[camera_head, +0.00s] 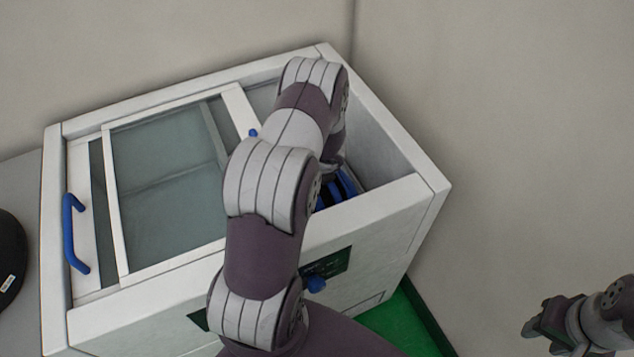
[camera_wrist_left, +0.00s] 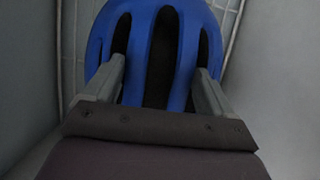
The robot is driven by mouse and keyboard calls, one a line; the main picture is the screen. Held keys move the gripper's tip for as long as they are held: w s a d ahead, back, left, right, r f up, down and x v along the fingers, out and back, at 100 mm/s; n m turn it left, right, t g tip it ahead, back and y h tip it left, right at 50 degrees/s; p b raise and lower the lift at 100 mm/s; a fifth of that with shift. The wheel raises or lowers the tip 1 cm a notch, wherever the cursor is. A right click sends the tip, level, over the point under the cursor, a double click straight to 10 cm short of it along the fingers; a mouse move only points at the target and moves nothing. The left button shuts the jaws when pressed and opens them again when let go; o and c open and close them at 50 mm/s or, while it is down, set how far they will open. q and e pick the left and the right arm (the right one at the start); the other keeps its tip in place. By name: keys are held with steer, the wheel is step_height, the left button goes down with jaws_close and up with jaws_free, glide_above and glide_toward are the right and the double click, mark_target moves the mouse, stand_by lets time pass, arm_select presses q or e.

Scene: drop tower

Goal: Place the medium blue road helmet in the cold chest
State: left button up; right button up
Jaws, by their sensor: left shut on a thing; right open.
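The blue road helmet (camera_wrist_left: 138,45) with dark vents is between the two fingers of my left gripper (camera_wrist_left: 160,75), which is shut on it. In the head view a small part of the helmet (camera_head: 343,186) shows inside the open right part of the cold chest (camera_head: 425,186), below the rim. My left arm reaches over the chest's front wall and hides most of the helmet and the left gripper there. Grey chest walls surround the helmet in the left wrist view. My right gripper (camera_head: 533,333) is open and empty at the lower right, apart from the chest.
A sliding glass lid (camera_head: 165,165) with a blue handle (camera_head: 73,235) covers the left part of the chest. A black round object (camera_head: 8,262) stands at the left edge on a grey surface. Walls stand behind and right of the chest. Green floor (camera_head: 405,322) shows at its lower right.

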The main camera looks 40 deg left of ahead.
arm_select(q)
steer(key=shift+s+d+f, duration=0.25)
steer(key=shift+d+f, duration=0.1)
steer(key=shift+f, duration=0.3)
steer(key=o, duration=1.4)
steer(key=shift+f, duration=0.1)
steer(key=shift+o, duration=1.3)
steer(key=shift+d, duration=0.1)
steer(key=p+v, duration=0.2)
steer(key=v, duration=1)
steer(key=shift+r+p, duration=0.2)
steer(key=shift+p, duration=0.15)
steer(key=shift+s, duration=0.1)
